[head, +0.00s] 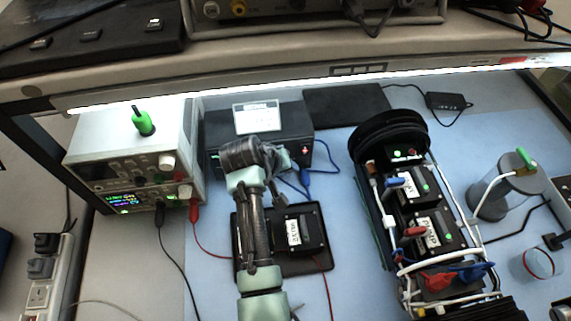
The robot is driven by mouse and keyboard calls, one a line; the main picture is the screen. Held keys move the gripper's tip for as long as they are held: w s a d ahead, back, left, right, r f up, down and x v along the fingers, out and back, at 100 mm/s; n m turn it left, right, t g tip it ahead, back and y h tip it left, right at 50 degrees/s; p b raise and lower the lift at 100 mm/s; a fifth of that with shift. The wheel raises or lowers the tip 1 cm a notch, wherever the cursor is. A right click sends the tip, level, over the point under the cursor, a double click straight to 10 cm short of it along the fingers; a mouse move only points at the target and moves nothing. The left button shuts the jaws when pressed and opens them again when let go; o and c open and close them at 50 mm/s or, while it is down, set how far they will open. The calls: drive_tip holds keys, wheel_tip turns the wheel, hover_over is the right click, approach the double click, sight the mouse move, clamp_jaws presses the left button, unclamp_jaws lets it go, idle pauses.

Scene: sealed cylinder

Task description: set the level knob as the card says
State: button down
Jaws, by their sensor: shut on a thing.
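A black box (218,135) stands at the back, with a small white card (257,117) upright on its top. The card's writing is too small to read. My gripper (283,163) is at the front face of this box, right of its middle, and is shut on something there. From its place this is the level knob, but my wrist and fingers hide it, so its setting cannot be seen. A red light (305,151) glows on the box's front, right of my gripper.
A power supply (133,145) with a green-handled tool on top stands left. A black tray (322,262) with a labelled module (300,232) lies below my arm. The opened cylinder (390,130) with modules is right, a clear jar (493,195) beyond it. Cables cross the blue mat.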

idle(0.4)
drive_tip(key=c, duration=0.6)
unclamp_jaws()
drive_tip(key=shift+r, duration=0.15)
drive_tip(key=v, duration=1.2)
drive_tip(key=shift+s+a+r+b, duration=0.1)
drive_tip(key=shift+s+r+b, duration=0.1)
drive_tip(key=shift+r+b, duration=0.15)
drive_tip(key=shift+f, duration=0.1)
